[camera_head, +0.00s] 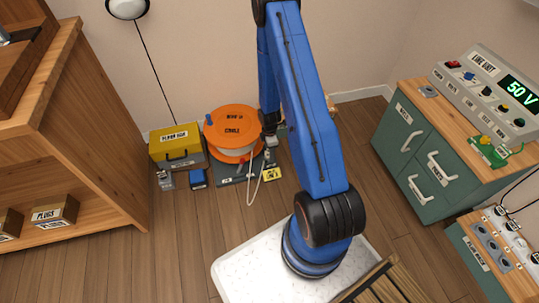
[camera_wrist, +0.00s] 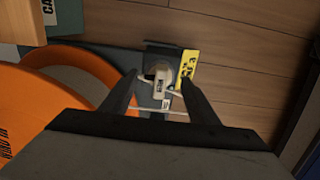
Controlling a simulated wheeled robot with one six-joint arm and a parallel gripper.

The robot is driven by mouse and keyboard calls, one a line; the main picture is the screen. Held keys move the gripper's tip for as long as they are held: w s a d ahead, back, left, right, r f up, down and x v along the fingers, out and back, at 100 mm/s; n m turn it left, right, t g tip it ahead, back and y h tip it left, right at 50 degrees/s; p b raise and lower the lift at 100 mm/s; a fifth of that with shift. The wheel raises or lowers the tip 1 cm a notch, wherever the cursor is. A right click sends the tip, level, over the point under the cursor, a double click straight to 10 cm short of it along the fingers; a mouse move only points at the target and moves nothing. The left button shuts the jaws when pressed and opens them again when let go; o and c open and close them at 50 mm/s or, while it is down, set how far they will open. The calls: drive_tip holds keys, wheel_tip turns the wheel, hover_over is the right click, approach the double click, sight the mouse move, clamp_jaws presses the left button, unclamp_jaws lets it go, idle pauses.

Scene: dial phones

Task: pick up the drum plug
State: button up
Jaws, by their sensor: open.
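The orange cable drum (camera_head: 231,128) stands on a dark base on the floor by the back wall, and its orange side fills the left of the wrist view (camera_wrist: 42,110). A small pale grey plug (camera_wrist: 158,72) shows in the wrist view beside the drum, with a thin pale cable near it. I take it to be the drum plug. My gripper (camera_wrist: 159,82) is open, its two dark fingers on either side of the plug in the picture. I cannot tell how far the plug lies beyond the fingertips. In the head view my gripper (camera_head: 269,138) is at the drum's right edge.
A yellow label (camera_wrist: 187,68) lies right by the plug. A yellow box (camera_head: 175,147) stands left of the drum, with a blue item (camera_head: 198,178) in front. A green cabinet (camera_head: 425,150) stands at the right and wooden shelves (camera_head: 100,150) at the left.

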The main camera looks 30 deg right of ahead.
drive_tip(key=shift+f, duration=0.25)
drive_tip(key=shift+c, duration=0.6)
drive_tip(key=c, duration=1.2)
drive_tip(key=shift+o, duration=0.2)
drive_tip(key=shift+r, duration=0.1)
